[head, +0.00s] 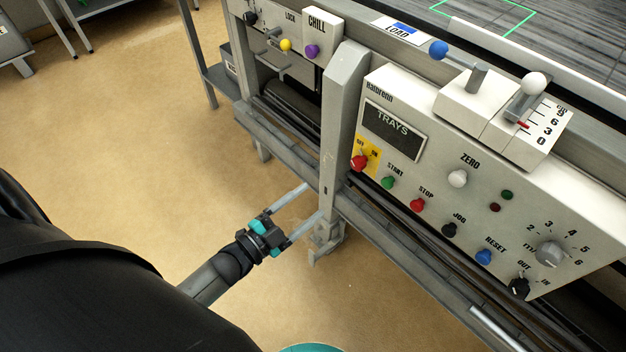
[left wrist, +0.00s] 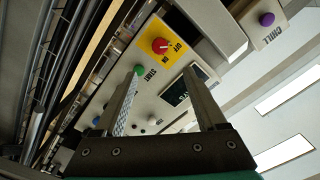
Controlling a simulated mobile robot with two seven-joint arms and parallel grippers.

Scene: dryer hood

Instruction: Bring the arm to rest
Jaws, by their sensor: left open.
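My left gripper (head: 305,212) is open and empty in the head view. It is held low over the floor, in front of the machine's post and lower rail. Its two fingers are spread apart and point toward the machine. In the left wrist view, the open fingers (left wrist: 162,108) frame part of the control panel (left wrist: 150,75). I cannot tell whether a fingertip touches the machine. My right gripper is not in view.
The control panel (head: 440,195) carries a red switch (head: 359,162), several buttons and a TRAYS display (head: 393,131). A blue-knobbed lever (head: 438,50) and a white-knobbed lever (head: 534,84) stick up above. The tan floor (head: 130,140) left of the machine is clear.

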